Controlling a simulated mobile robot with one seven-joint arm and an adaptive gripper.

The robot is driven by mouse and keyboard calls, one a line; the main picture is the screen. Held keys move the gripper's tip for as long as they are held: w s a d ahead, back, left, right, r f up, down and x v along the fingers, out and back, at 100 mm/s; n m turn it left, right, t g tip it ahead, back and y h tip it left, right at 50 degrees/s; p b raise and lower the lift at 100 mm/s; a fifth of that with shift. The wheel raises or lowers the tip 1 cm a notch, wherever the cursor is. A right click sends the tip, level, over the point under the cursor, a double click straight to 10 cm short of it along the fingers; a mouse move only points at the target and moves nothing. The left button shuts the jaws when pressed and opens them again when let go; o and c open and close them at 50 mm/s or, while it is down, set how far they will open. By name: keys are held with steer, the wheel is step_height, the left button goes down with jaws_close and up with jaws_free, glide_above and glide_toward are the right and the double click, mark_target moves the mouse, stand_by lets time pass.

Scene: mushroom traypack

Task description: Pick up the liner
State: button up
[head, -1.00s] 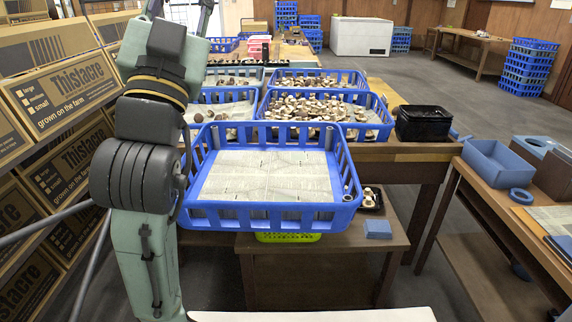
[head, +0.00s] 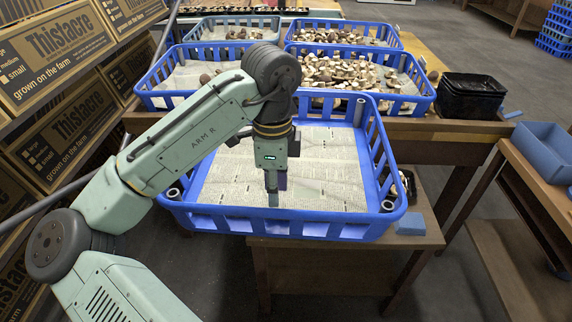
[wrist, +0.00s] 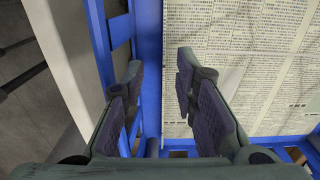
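The liner (head: 325,165) is a flat sheet of printed newspaper lying on the floor of the near blue crate (head: 285,226). My gripper (head: 272,200) points down into this crate, over the liner's near part. In the wrist view my gripper (wrist: 160,75) is open, with nothing seen between its fingers. There the liner (wrist: 235,60) lies to the right, its edge partly hidden behind the right finger. A bare blue strip of the crate (wrist: 148,70) shows between the fingers. I cannot tell whether the fingertips touch the liner. My arm hides part of the crate's left side.
Several blue crates with mushrooms stand behind, including one at the right (head: 423,103). A black container (head: 470,95) and a blue bin (head: 545,152) are to the right. A blue block (head: 411,224) sits beside the crate. Cardboard boxes (head: 68,42) line the left.

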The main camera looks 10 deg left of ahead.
steer(key=f, duration=0.2)
steer(key=f+p, duration=0.1)
steer(key=f, duration=0.3)
steer(key=shift+w+d+f, duration=0.2)
steer(key=shift+w+d, duration=0.1)
steer(key=shift+d, duration=0.05)
steer(key=shift+c, duration=0.2)
jaws_close()
